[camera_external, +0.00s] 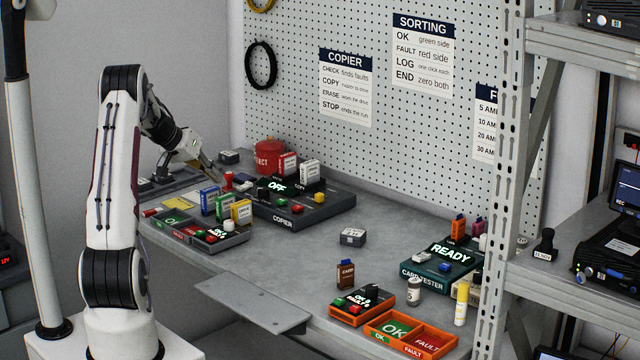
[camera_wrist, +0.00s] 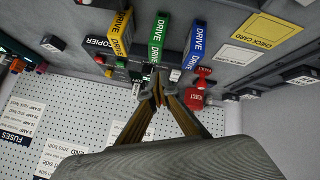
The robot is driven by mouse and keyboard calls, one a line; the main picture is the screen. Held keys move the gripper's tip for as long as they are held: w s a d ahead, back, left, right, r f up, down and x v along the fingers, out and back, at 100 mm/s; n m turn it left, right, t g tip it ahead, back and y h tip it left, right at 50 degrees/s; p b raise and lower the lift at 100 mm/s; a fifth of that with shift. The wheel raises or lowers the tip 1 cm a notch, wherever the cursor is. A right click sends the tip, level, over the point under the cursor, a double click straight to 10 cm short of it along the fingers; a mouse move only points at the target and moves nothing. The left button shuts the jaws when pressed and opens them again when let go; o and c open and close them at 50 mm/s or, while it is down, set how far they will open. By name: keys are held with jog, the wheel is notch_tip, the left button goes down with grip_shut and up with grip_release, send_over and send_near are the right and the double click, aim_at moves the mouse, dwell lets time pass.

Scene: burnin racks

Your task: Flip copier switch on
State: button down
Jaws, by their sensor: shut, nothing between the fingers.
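The copier (camera_external: 290,213) is a dark grey box on the bench below the pegboard. Its lit display (camera_external: 277,187) reads OFF. Red and green buttons sit on its top; I cannot make out the switch for certain. In the wrist view the COPIER label (camera_wrist: 97,42) shows at the upper left. My gripper (camera_external: 216,182) is at the copier's left end, above the bench. In the wrist view my gripper (camera_wrist: 157,76) has its fingertips together and empty, close to the standing drives and the copier's end.
Blue (camera_external: 209,201), green (camera_external: 222,207) and yellow (camera_external: 241,212) drives stand in front of the copier's left end. A red reject bin (camera_external: 268,153) is behind it. A red stamp-like piece (camera_external: 228,179) stands beside my fingers.

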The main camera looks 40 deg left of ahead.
jog(key=w+a+r+m+t+y, duration=0.1)
jog(key=w+a+r+m, duration=0.2)
jog(key=w+r+m, duration=0.1)
jog(key=shift+w+a+r+t, duration=0.15)
jog(key=shift+a+r+t, duration=0.2)
jog(key=shift+r, duration=0.3)
jog(key=shift+d, duration=0.1)
jog(key=shift+f, duration=0.1)
send_over(243, 187)
jog(key=f, duration=0.5)
jog(key=shift+a+f, duration=0.35)
jog(key=f, duration=0.2)
jog(key=shift+w+f, duration=0.2)
jog(key=shift+f, duration=0.15)
jog(key=shift+w+f, duration=0.1)
jog(key=shift+f, duration=0.6)
